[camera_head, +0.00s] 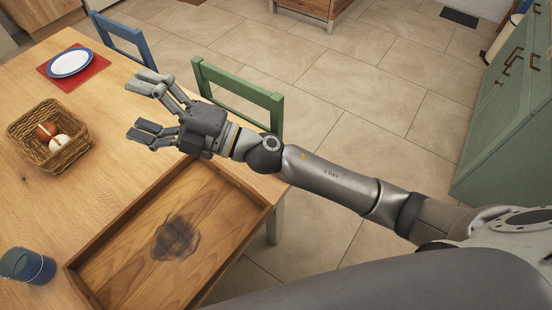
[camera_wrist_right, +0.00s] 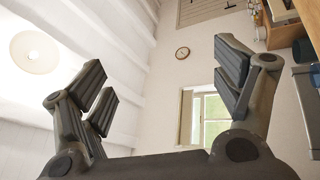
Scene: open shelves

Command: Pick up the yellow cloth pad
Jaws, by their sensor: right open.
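I see no yellow cloth pad in either view. A wooden tray (camera_head: 125,231) stands on the table, with a dark, uneven patch (camera_head: 177,239) on its floor; I cannot tell whether this is a stain, a spill or a thin cloth. My right gripper (camera_head: 149,107) is open and empty above the table, beyond the tray and to the right of the basket. In the right wrist view its open fingers (camera_wrist_right: 165,85) frame only wall, window and ceiling. My left gripper is not in view.
A wicker basket (camera_head: 72,158) holds a few round items. A blue cup (camera_head: 27,266) stands left of the tray. A white plate (camera_head: 69,63) lies on a red mat (camera_head: 98,67). Green (camera_head: 240,84) and blue (camera_head: 124,31) chairs line the far edge. A green cabinet (camera_head: 505,130) stands right.

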